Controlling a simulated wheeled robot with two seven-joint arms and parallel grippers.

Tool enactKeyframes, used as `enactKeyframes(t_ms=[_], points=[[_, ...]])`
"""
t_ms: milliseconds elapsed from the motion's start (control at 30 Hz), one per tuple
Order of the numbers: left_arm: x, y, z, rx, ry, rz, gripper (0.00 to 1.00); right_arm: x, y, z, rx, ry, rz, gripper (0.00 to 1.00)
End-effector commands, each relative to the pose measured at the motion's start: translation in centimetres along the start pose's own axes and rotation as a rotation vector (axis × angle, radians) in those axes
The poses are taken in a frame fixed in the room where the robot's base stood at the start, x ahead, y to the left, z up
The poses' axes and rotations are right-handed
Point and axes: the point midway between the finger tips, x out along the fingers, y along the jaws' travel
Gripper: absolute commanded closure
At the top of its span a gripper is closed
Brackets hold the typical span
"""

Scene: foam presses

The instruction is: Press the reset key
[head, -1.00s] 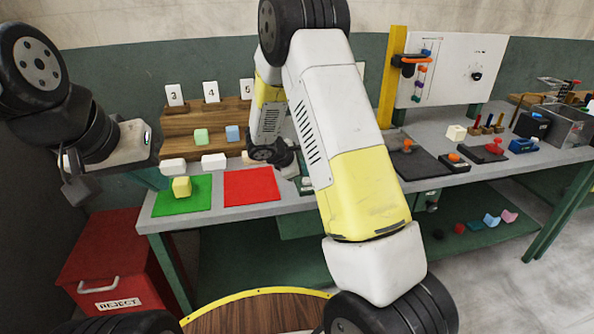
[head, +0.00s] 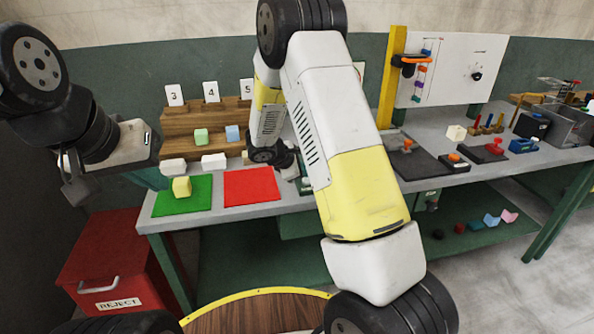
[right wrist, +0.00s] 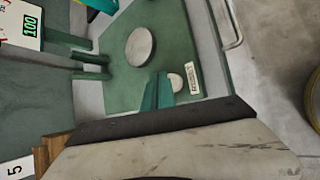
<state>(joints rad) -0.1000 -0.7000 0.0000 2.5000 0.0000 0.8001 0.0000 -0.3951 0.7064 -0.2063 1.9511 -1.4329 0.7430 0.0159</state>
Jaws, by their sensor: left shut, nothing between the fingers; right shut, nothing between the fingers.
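In the right wrist view a small round pale button (right wrist: 176,82) sits beside a white label (right wrist: 193,78) on a green panel; the lettering is too small to read, so I cannot confirm it is the reset key. My right gripper (right wrist: 158,88) is shut and empty, its teal fingers just left of the button and partly overlapping it. I cannot tell whether they touch. In the head view my right arm hides this spot. My left gripper (head: 74,182) is shut and empty, raised at the left, away from the bench.
A larger pale disc (right wrist: 140,46) and a display reading 100 (right wrist: 31,25) are near the right gripper. A red reject bin (head: 115,262) stands below left.

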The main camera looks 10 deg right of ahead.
Motion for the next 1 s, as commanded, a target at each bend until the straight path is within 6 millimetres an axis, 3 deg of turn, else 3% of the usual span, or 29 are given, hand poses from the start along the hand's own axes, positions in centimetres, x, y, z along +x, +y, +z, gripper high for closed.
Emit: enactKeyframes(t_ms=[1000], points=[[0.00,0.00,0.00,0.000,0.000,0.000,1.00,0.64,-0.48,-0.49,-0.001,0.000,0.000,1.00]])
